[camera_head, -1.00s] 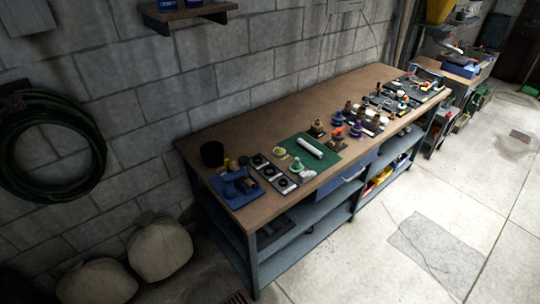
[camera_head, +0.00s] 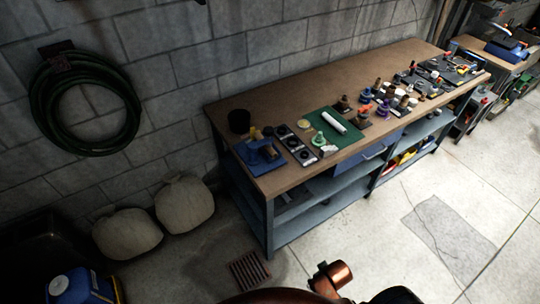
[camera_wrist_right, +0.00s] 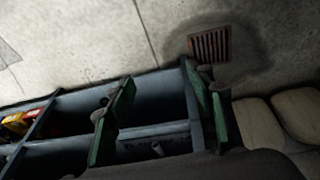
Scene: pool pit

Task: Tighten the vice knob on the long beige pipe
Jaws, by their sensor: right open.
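A blue vice-like tool (camera_head: 262,155) sits at the near left end of the workbench in the head view. A short white pipe (camera_head: 334,122) lies on a green mat (camera_head: 318,119) to its right. I cannot make out a long beige pipe or a vice knob at this size. My right gripper (camera_wrist_right: 160,90) shows in the right wrist view with two green fingers spread wide and nothing between them. It is apart from the tools, with the bench's lower shelves and the floor behind it. My left gripper is not in view.
The wooden workbench (camera_head: 300,85) stands against the block wall, its back strip clear. Open floor (camera_head: 370,240) lies in front.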

